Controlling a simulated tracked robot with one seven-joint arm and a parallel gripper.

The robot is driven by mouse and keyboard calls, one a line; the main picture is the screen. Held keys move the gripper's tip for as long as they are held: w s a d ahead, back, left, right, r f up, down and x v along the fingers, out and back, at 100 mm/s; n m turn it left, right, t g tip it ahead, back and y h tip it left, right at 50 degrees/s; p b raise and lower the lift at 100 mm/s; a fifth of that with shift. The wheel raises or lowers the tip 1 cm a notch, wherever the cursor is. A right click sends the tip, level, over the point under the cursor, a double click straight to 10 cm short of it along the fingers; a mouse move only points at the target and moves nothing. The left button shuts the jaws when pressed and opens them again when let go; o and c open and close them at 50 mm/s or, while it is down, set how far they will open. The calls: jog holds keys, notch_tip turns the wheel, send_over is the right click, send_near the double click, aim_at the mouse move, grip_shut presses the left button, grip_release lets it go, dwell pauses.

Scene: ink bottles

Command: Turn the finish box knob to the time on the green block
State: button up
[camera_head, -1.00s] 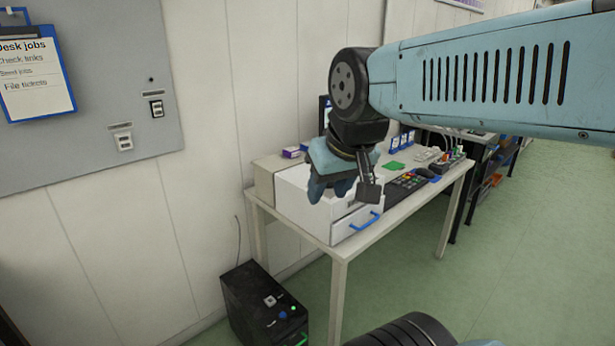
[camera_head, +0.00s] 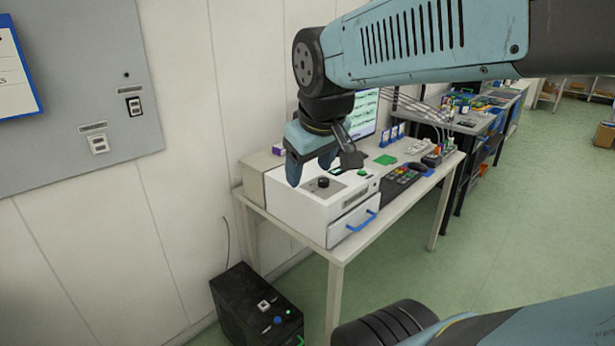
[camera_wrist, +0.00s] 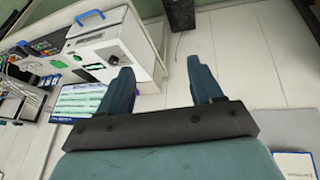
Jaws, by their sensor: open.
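The finish box (camera_head: 290,203) is a white box on the desk with a blue-handled drawer at its front. A round black knob (camera_head: 320,184) stands on the grey panel on its top; it appears dark in the wrist view (camera_wrist: 113,60). A small green piece (camera_head: 363,172) sits on the box top right of the knob, and a flat green piece (camera_head: 386,160) lies on the desk behind. I cannot read a time on either. My gripper (camera_head: 322,172) is open and empty above the box, apart from the knob. In the wrist view the knob is left of my fingers (camera_wrist: 160,68).
A grey wall panel (camera_head: 85,80) is at the left. The green floor to the right is free.

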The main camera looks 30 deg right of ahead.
jog(key=w+d+f+n+g+h, duration=0.1)
jog(key=w+d+n, duration=0.2)
jog(key=w+n, duration=0.3)
jog(key=w+d+f+n+g+h, duration=0.1)
jog(key=w+d+n, duration=0.3)
jog(key=w, duration=0.5)
jog(key=n+g+h, duration=0.1)
jog(key=n, duration=1.1)
send_near(322, 179)
jog(key=x, duration=0.8)
jog(key=shift+s+d+f, duration=0.1)
jog(key=shift+f, duration=0.3)
jog(key=c, duration=1.1)
